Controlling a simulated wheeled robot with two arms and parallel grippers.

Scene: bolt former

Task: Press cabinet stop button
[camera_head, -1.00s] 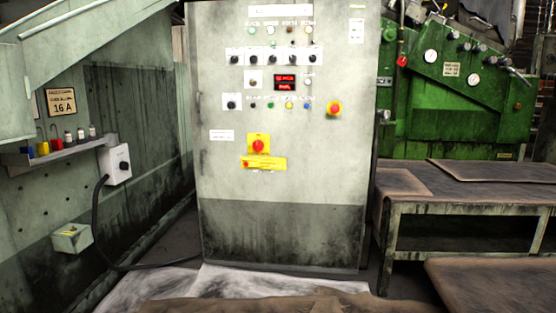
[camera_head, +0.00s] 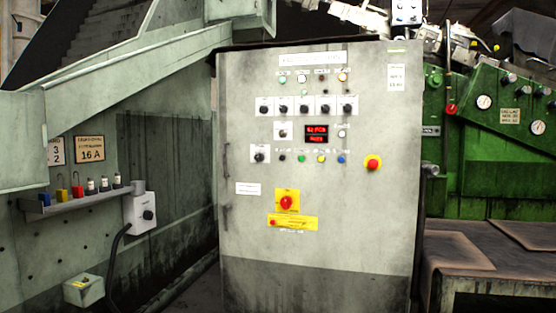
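The control cabinet (camera_head: 320,235) stands upright in the middle of the head view, its grey front facing me. I cannot read which label names the stop button. Neither of my grippers is in view.
On the left wall are a shelf with small coloured items (camera_head: 80,200), a grey switch box (camera_head: 140,212) with a black cable, and a small box (camera_head: 83,290). A green machine (camera_head: 500,150) and a low dark-topped table (camera_head: 510,275) stand at the right.

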